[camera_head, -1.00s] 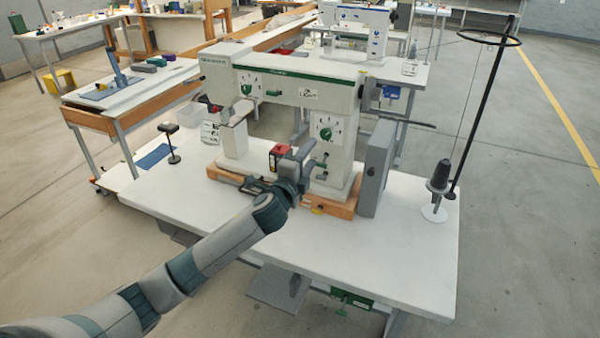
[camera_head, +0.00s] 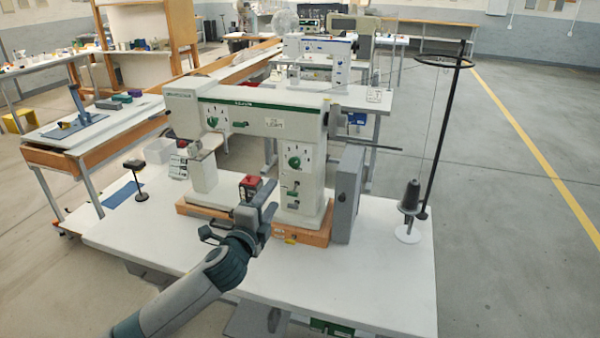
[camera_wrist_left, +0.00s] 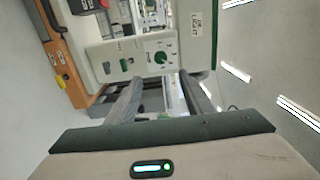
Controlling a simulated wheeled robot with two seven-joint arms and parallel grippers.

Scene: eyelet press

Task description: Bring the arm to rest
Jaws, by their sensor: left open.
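My left arm comes in from the bottom left in the head view. Its gripper (camera_head: 268,203) is in front of the white eyelet press (camera_head: 262,113), over the near side of the table, and it points up and away. In the left wrist view the two fingers (camera_wrist_left: 160,95) stand apart with nothing between them; the press's front with a green dial (camera_wrist_left: 160,57) shows beyond. A red block (camera_head: 250,186) sits on the press's base just behind the gripper in the head view. My right gripper is in no view.
The press stands on a wooden base (camera_head: 310,236) on a white table (camera_head: 375,275). A grey box (camera_head: 345,195) is at its right, then a thread cone (camera_head: 410,197) and a tall black stand (camera_head: 440,140). A small black-topped post (camera_head: 137,178) is at the left.

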